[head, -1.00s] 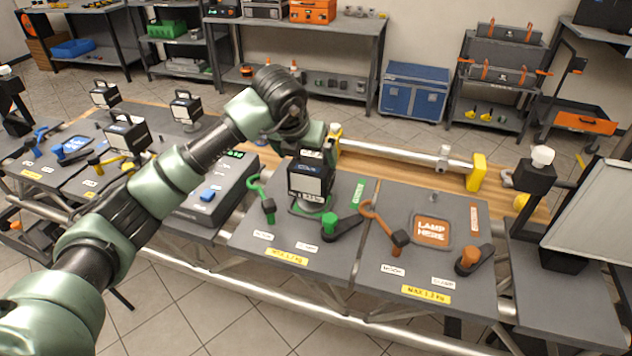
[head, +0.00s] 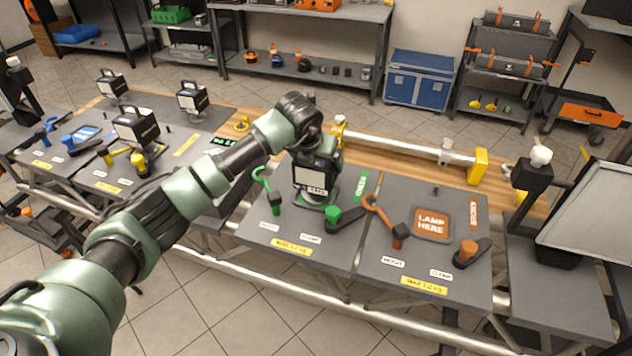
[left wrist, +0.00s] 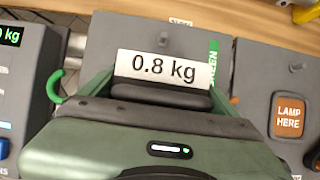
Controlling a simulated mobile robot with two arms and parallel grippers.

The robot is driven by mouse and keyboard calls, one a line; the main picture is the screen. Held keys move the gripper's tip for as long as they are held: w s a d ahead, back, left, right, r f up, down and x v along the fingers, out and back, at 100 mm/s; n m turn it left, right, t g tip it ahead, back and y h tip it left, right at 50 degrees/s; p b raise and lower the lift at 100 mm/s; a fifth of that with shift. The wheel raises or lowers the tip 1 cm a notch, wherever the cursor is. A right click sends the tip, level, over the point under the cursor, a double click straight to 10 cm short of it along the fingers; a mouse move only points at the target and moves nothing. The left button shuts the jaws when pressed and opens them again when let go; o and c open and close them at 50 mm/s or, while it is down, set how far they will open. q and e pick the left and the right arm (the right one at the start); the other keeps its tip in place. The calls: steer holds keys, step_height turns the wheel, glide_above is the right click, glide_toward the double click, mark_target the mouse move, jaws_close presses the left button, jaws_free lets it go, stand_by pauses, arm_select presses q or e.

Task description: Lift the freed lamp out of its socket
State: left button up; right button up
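The lamp (head: 309,174), a dark box with a white front panel, stands upright at the green-marked station (head: 280,222). Its base is at the green socket, and I cannot tell whether it touches it. A green hook (head: 261,183) and a green clamp knob (head: 333,214) are beside it; the clamp's lever points right, away from the lamp. My left gripper (head: 318,150) is at the lamp's top. In the left wrist view my green gripper body (left wrist: 150,150) fills the bottom, with a "0.8 kg" label (left wrist: 164,67) just beyond. The fingertips and any grip are hidden. My right gripper is out of view.
The orange-marked station (head: 400,270) to the right has an empty "LAMP HERE" square (head: 432,223), an orange hook (head: 385,222) and clamp (head: 469,251). Several other lamps stand at the left. A metal tube (head: 390,145) runs behind the stations.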

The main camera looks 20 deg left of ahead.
arm_select(q)
steer(key=c, duration=1)
steer(key=shift+w+r, duration=0.15)
steer(key=shift+c, duration=0.6)
steer(key=shift+r, duration=0.1)
